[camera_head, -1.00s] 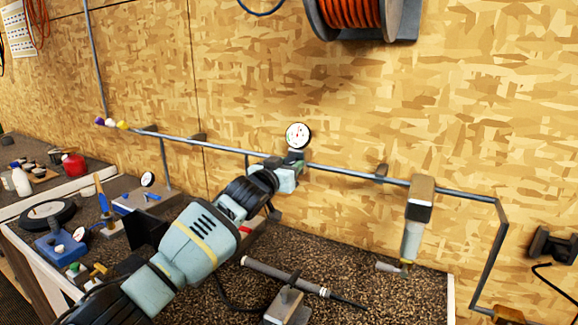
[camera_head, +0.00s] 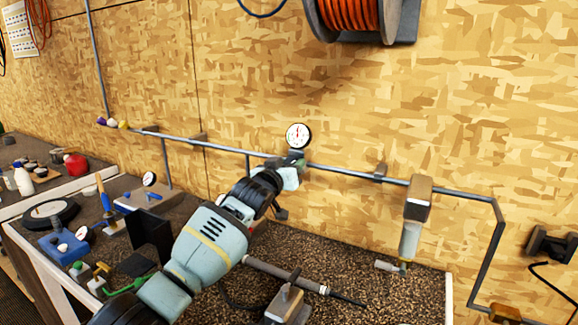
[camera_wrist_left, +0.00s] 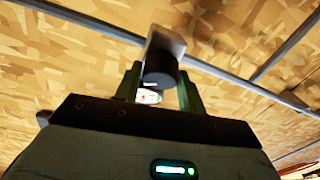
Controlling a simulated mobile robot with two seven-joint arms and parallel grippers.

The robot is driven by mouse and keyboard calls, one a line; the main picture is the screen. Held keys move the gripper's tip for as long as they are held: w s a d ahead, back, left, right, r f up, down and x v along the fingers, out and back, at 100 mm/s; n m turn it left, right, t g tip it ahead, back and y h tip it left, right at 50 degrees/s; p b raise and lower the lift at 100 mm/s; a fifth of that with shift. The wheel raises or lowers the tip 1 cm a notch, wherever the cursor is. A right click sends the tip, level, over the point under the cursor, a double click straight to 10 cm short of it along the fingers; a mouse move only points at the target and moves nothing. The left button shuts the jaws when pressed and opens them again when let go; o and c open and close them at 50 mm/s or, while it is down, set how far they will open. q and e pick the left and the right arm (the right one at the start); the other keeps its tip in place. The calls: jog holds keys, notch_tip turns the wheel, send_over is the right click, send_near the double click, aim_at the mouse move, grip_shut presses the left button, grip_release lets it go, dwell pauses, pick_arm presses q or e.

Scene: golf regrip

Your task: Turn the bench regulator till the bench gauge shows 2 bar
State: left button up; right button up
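In the left wrist view a dark round knob (camera_wrist_left: 160,69) on a pale metal body stands between the two green fingers of my left gripper (camera_wrist_left: 160,88). The fingers flank it closely; whether they press on it I cannot tell. A bit of a white dial (camera_wrist_left: 148,97) shows between the fingers. My right gripper is out of view.
A metal pipe (camera_head: 340,171) runs along the wall to a pale filter unit (camera_head: 413,215) on the right. A golf club grip and shaft (camera_head: 290,278) lies near a clamp block (camera_head: 287,302). A second gauge (camera_head: 149,179) and tools crowd the left bench. An orange hose reel (camera_head: 350,15) hangs above.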

pick_arm(q)
jog(key=o, duration=0.4)
jog(key=shift+c, duration=0.2)
jog(key=shift+s, duration=0.1)
jog(key=v, duration=0.7)
jog(key=shift+s, duration=0.3)
jog(key=shift+a, duration=0.1)
